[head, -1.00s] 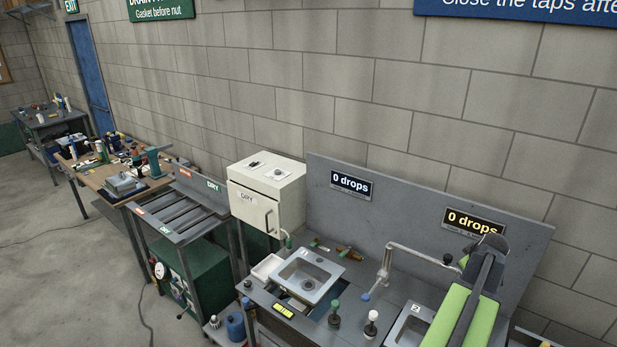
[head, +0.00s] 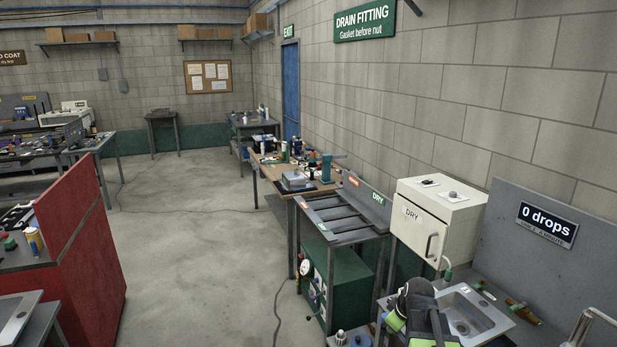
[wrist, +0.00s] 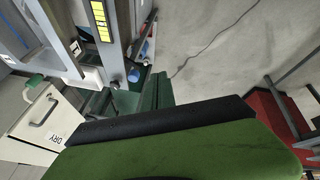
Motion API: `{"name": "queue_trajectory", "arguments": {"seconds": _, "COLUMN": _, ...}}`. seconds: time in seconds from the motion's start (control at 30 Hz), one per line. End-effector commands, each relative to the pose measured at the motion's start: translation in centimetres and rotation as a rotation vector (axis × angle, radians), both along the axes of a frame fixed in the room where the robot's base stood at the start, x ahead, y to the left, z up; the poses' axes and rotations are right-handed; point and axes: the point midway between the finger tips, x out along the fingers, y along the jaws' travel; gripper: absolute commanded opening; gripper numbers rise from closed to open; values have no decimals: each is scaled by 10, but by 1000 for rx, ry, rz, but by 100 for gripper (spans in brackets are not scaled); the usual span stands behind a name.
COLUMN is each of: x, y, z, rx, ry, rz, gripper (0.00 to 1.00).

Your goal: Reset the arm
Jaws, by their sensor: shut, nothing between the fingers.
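My arm, with black and green parts, shows at the bottom of the head view, right of the middle. My gripper (head: 418,298) is at its end, in front of the steel sink (head: 462,310) and below the white DRY cabinet (head: 432,222). It is shut and holds nothing; its fingertips are hard to make out. In the wrist view a broad green part of mine with a black edge fills the lower middle and hides what lies behind it. The cabinet (wrist: 40,122) shows at the left of that view.
A slatted rack (head: 340,218) stands left of the cabinet, with a wooden workbench (head: 268,168) beyond. A red-sided bench (head: 85,255) stands at the left. The concrete floor (head: 195,240) between is clear except for a thin cable. A grey backboard (head: 560,265) rises at the right.

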Motion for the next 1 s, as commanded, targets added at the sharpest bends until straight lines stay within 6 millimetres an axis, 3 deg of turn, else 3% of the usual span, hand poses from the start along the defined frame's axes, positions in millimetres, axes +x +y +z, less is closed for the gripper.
{"name": "queue_trajectory", "arguments": {"seconds": 0.03, "x": -5, "y": 40, "z": -23, "rx": 15, "ry": 29, "rz": 21, "gripper": 0}}
{"name": "queue_trajectory", "arguments": {"seconds": 0.1, "x": -16, "y": 84, "z": -38, "rx": 33, "ry": 79, "rz": 19, "gripper": 0}}
{"name": "queue_trajectory", "arguments": {"seconds": 0.2, "x": -40, "y": 138, "z": -59, "rx": 55, "ry": 160, "rz": -17, "gripper": 0}}
{"name": "queue_trajectory", "arguments": {"seconds": 0.27, "x": -62, "y": 163, "z": -70, "rx": 65, "ry": 225, "rz": -81, "gripper": 0}}
{"name": "queue_trajectory", "arguments": {"seconds": 0.4, "x": -105, "y": 155, "z": -68, "rx": 83, "ry": 356, "rz": -371, "gripper": 0}}
{"name": "queue_trajectory", "arguments": {"seconds": 0.5, "x": -119, "y": 151, "z": -68, "rx": 90, "ry": 405, "rz": -524, "gripper": 0}}
{"name": "queue_trajectory", "arguments": {"seconds": 0.67, "x": -123, "y": 149, "z": -69, "rx": 107, "ry": 421, "rz": -629, "gripper": 0}}
{"name": "queue_trajectory", "arguments": {"seconds": 1.0, "x": -122, "y": 149, "z": -69, "rx": 108, "ry": 418, "rz": -630, "gripper": 0}}
